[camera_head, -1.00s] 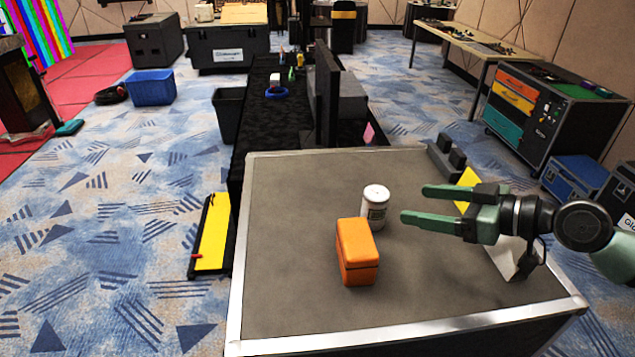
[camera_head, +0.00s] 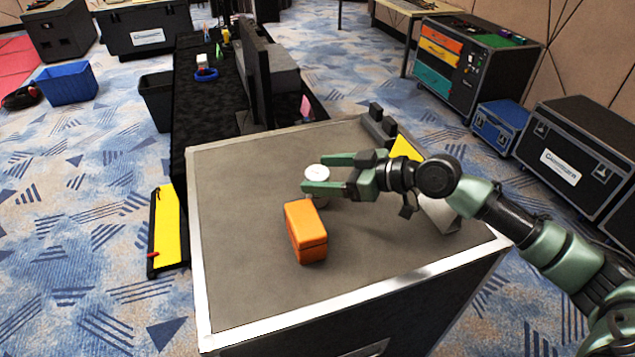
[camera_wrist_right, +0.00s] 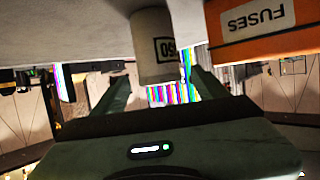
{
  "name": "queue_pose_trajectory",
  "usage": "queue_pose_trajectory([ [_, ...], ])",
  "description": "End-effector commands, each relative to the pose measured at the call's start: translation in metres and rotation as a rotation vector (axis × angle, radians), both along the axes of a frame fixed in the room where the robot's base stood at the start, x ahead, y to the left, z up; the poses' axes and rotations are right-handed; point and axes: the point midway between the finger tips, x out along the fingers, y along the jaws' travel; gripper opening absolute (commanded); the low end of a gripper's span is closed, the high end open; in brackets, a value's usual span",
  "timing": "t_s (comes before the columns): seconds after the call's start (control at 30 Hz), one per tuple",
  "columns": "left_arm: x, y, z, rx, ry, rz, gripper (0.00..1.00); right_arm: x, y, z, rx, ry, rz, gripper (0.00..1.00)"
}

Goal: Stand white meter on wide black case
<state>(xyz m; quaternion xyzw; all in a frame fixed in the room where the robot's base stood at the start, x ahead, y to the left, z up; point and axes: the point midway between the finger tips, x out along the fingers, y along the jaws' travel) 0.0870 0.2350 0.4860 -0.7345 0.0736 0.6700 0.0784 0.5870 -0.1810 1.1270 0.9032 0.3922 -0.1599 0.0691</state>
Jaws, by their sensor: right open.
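A white round container (camera_head: 317,173) with a white lid stands upright on the grey case top (camera_head: 245,260); in the right wrist view the container (camera_wrist_right: 154,45) carries a dark-framed label. No thing is clearly readable as a meter, and I cannot tell whether this is it. My right gripper (camera_head: 314,173) is open, its green fingers on either side of the container; contact cannot be told. A wide black case (camera_head: 610,165) with a white label stands on the floor at the right. Another black case (camera_head: 112,38) stands at the back left. My left gripper is not in view.
An orange box (camera_head: 306,232) marked FUSES stands just in front of the container. A pale wedge-shaped thing (camera_head: 440,218) lies partly behind my right arm. A blue case (camera_head: 498,122) and a drawer cabinet (camera_head: 478,65) stand at the right. The case top's front left is clear.

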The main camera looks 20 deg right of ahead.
Motion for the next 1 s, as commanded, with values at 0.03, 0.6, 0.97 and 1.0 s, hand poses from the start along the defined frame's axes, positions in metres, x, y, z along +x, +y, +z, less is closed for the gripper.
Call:
queue_pose_trajectory([
  [0.03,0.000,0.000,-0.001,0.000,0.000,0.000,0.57,0.000,0.000,0.000,0.000,0.000,0.000,0.74],
  [0.6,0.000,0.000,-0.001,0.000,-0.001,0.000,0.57,0.000,0.000,0.002,0.001,-0.003,-0.001,0.00],
  [0.97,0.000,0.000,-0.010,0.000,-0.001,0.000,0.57,0.000,0.000,0.043,0.000,-0.011,0.002,0.00],
  [1.0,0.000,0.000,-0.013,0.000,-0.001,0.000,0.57,0.000,0.000,0.053,0.000,-0.012,0.001,0.00],
])
